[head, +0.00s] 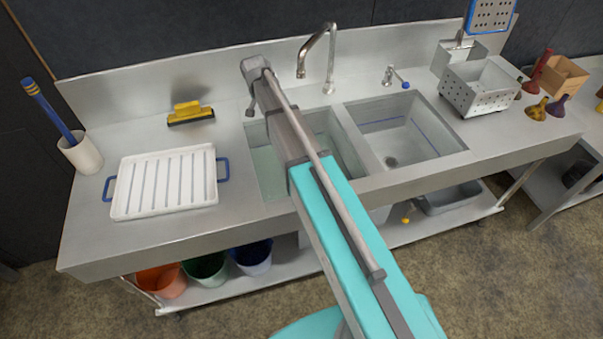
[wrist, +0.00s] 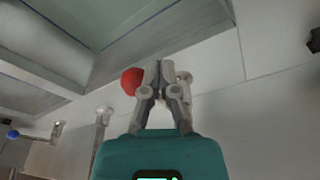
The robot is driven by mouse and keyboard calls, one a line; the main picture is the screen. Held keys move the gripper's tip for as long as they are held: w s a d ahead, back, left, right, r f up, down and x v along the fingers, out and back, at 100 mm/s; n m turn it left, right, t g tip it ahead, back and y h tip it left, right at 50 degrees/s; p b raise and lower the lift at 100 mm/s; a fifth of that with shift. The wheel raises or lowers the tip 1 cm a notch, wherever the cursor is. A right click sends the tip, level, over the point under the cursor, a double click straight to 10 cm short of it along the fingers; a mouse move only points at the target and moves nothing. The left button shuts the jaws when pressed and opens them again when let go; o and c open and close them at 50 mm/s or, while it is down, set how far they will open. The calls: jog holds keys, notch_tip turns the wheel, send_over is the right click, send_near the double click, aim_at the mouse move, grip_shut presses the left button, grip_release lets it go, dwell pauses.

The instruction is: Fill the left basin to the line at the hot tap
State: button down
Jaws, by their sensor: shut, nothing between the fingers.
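The left basin (head: 266,172) is partly hidden behind my arm in the head view. It has a pale green tint inside that looks like water; I cannot tell its level against the line. The wrist view shows a greenish basin surface (wrist: 60,22) at upper left. My gripper (wrist: 160,68) is shut and empty in the wrist view. A red knob (wrist: 130,80), seemingly the hot tap's, is just left of its fingertips; I cannot tell if they touch. The curved spout (head: 318,45) stands behind the basins, its tip toward the left basin. No stream is clearly visible.
The right basin (head: 395,130) has a blue line on its walls. A blue-knobbed tap (head: 395,77) stands behind it. A perforated box (head: 480,88) is at right.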

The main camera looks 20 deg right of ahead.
notch_tip(320, 180, up, 9)
jog(key=a+p, duration=0.2)
jog(key=p, duration=0.7)
dwell(0.8)
jog(key=s+d+f+n+g+b, duration=0.1)
jog(key=s+d+n, duration=0.2)
jog(key=s, duration=1.1)
jog(key=s+d+f+n+g+y+b, duration=0.1)
jog(key=s+d+f+n, duration=0.1)
jog(key=s, duration=1.2)
jog(key=shift+s+d+n+b, duration=0.35)
jog(key=shift+d+n+b, duration=0.05)
jog(key=shift+d+n, duration=0.1)
jog(key=shift+d, duration=0.1)
